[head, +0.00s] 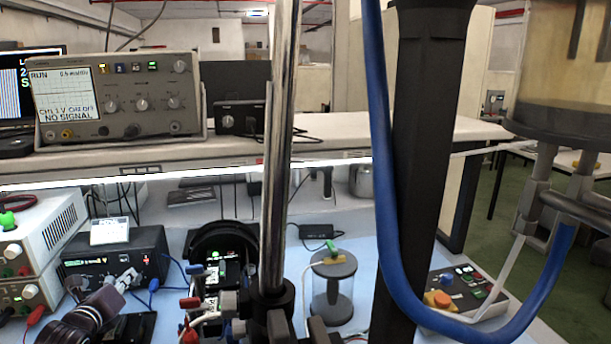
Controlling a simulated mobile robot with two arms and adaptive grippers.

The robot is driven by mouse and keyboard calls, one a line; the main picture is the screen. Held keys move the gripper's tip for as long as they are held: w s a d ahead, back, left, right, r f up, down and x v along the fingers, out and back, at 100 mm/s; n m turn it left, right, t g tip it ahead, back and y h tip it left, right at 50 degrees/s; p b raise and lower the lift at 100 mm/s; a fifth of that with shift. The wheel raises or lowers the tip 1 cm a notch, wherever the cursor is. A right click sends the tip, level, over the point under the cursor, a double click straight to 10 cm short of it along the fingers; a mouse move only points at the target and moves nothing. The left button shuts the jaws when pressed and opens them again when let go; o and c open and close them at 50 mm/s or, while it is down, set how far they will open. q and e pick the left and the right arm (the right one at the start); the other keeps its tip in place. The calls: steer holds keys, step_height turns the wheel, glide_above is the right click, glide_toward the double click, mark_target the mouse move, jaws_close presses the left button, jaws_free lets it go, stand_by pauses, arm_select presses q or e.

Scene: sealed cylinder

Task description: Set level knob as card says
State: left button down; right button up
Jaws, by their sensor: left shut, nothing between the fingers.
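A white card (110,231) stands on top of a black box (147,250) at the left; its writing is too small to read. The box has a small green display and front controls that I cannot make out. My left gripper (127,278) is shut and empty just in front of the box's face. It covers part of the front, and I cannot tell whether it touches a knob. A clear cylinder (333,298) with a grey lid and a green part on top stands at the middle. I cannot tell which knob is the level knob. My right gripper is not in view.
A chrome pole (283,130), a black column (425,130) and a blue hose (385,200) cross the view. A control box (470,285) with an orange knob stands at right. Power supplies (45,230) stand at left. Cables lie near the box. An oscilloscope (120,95) sits on the shelf.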

arm_select(q)
steer(key=shift+f, duration=0.3)
stand_by(0.6)
steer(key=shift+s, duration=0.1)
steer(key=shift+s+a+f+p, duration=0.15)
steer(key=shift+a+p, duration=0.1)
steer(key=shift+p, duration=0.35)
steer(key=shift+a+f, duration=0.2)
steer(key=shift+a+r+p, duration=0.15)
steer(key=shift+r+p, duration=0.3)
steer(key=shift+p, duration=0.2)
steer(key=v, duration=0.2)
steer(key=p+v, duration=0.2)
steer(key=v, duration=0.1)
steer(key=shift+s+d+f, duration=0.3)
steer(key=shift+s+d, duration=0.05)
steer(key=shift+d, duration=0.05)
steer(key=shift+s, duration=0.1)
steer(key=shift+f, duration=0.15)
